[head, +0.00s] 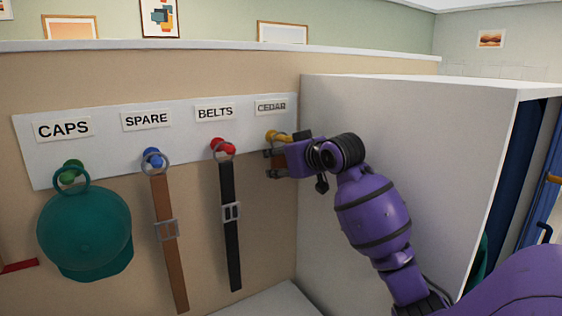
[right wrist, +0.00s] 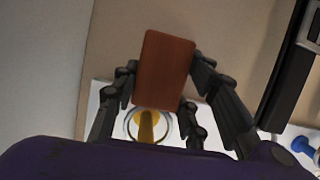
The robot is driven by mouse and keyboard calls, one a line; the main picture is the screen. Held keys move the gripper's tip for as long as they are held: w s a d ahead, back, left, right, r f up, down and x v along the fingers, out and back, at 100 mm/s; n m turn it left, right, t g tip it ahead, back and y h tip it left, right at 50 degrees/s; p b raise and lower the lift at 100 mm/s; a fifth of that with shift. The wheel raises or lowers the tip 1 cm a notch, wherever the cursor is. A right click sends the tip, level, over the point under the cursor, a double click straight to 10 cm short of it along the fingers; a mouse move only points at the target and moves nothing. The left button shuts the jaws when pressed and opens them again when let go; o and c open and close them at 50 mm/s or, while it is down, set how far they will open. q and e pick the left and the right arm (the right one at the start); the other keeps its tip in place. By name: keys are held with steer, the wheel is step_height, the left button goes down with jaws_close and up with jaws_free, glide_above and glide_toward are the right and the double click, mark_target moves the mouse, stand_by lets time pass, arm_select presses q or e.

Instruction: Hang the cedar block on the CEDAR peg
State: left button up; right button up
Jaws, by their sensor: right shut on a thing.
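The yellow peg (head: 277,136) sticks out of the white board under the CEDAR label (head: 271,107). My right gripper (head: 271,164) is just below this peg, close to the wall. In the right wrist view it is shut on the reddish-brown cedar block (right wrist: 165,70), with fingers on both sides. A thin metal ring (right wrist: 127,122) at the block's end shows around the yellow peg (right wrist: 147,127) in that view. I cannot tell how far the ring sits along the peg. The block is mostly hidden in the head view. My left gripper is not in view.
A black belt (head: 231,220) hangs on the red peg, close left of my gripper. A brown belt (head: 168,250) hangs on the blue peg and a teal cap (head: 84,232) on the green one. A white wardrobe panel (head: 400,115) stands close on the right.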

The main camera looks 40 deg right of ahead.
steer(key=shift+r, duration=0.1)
steer(key=o, duration=1.3)
steer(key=shift+c, duration=0.2)
steer(key=v, duration=1.2)
steer(key=shift+a, duration=0.1)
